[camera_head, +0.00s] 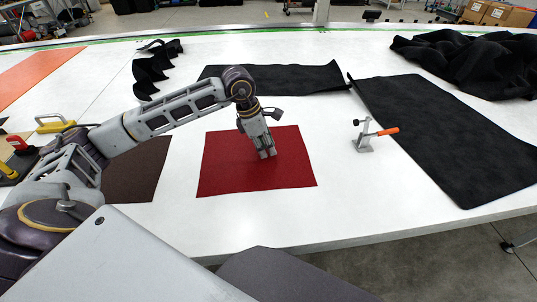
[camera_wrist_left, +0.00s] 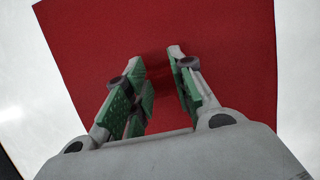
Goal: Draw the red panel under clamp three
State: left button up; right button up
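The red panel (camera_head: 225,165) lies flat on the white table. My left gripper (camera_head: 267,154) points down over the right half of the panel, at or just above its surface. In the left wrist view the red panel (camera_wrist_left: 230,50) fills the space beyond the fingers. The left fingers (camera_wrist_left: 158,60) have green pads and stand apart with nothing between them. A toggle clamp (camera_head: 364,140) with an orange handle stands to the right of the panel, apart from it. No clamp number is legible. My right gripper is not in view.
A dark panel (camera_head: 138,172) lies left of the red one. Black sheets lie behind (camera_head: 312,78) and to the right (camera_head: 445,130). A crumpled black heap (camera_head: 470,60) sits at the far right. Yellow-handled tools (camera_head: 54,124) are at left. White table is bare between panel and clamp.

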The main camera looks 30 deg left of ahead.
aim_at(312, 150)
pick_arm(q)
jog(key=shift+f, duration=0.25)
jog(key=shift+d, duration=0.15)
dwell(0.3)
jog(key=shift+w+d, duration=0.8)
jog(key=shift+d, duration=0.3)
jog(key=shift+w+d, duration=0.75)
jog(key=shift+d, duration=0.35)
jog(key=shift+w+d, duration=0.8)
jog(key=shift+d, duration=0.4)
jog(key=shift+w+d, duration=0.8)
jog(key=shift+d, duration=0.35)
jog(key=shift+w+d, duration=0.8)
jog(key=shift+d, duration=0.4)
notch_tip(312, 150, up, 7)
jog(key=p, duration=0.3)
